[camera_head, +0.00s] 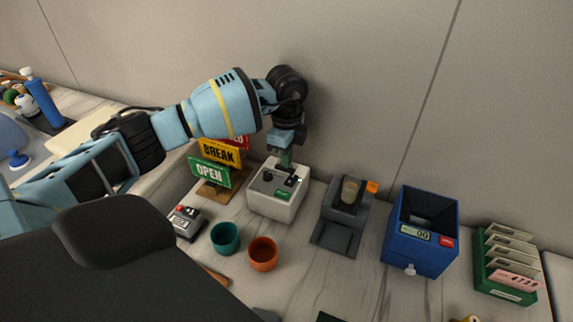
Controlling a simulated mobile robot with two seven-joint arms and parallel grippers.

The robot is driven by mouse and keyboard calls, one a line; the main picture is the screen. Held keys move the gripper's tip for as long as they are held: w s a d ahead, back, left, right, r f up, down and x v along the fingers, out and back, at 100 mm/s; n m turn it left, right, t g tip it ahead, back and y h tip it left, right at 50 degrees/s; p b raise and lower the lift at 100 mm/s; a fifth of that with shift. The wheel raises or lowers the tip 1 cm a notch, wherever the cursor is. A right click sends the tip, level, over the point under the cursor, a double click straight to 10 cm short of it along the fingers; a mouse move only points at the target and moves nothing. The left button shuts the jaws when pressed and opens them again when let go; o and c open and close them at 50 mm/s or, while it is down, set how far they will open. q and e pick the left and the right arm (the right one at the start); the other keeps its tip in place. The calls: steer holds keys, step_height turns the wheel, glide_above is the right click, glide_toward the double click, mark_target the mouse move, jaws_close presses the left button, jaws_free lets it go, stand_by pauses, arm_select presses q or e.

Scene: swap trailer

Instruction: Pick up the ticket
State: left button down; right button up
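My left gripper (287,162) points down at the top of a white box-shaped machine (276,200) with a dark knob and a small green label. The fingers are small and partly hidden by the wrist, so I cannot tell whether they are open or shut, or whether they touch the machine. No ticket shows clearly at the gripper. A pink numbered slip (515,281), possibly a ticket, sits at the front of a green rack (505,293) with several pale cards at the far right. My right gripper is not in view.
A teal cup (225,238) and an orange cup (263,254) stand before the machine. Signs (210,174) and a small grey device (186,222) are to its left. A dark grey stand (338,238) and a blue box (419,252) are to its right. The wall rises close behind.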

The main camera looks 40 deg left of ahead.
arm_select(q)
steer(key=shift+r, duration=0.1)
step_height(320, 180, up, 7)
steer(key=s+d, duration=0.4)
steer(key=d, duration=1.3)
steer(key=shift+d, duration=0.25)
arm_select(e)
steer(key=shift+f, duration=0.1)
arm_select(q)
steer(key=shift+s, duration=0.1)
steer(key=shift+r+p, duration=0.3)
steer(key=shift+p, duration=0.2)
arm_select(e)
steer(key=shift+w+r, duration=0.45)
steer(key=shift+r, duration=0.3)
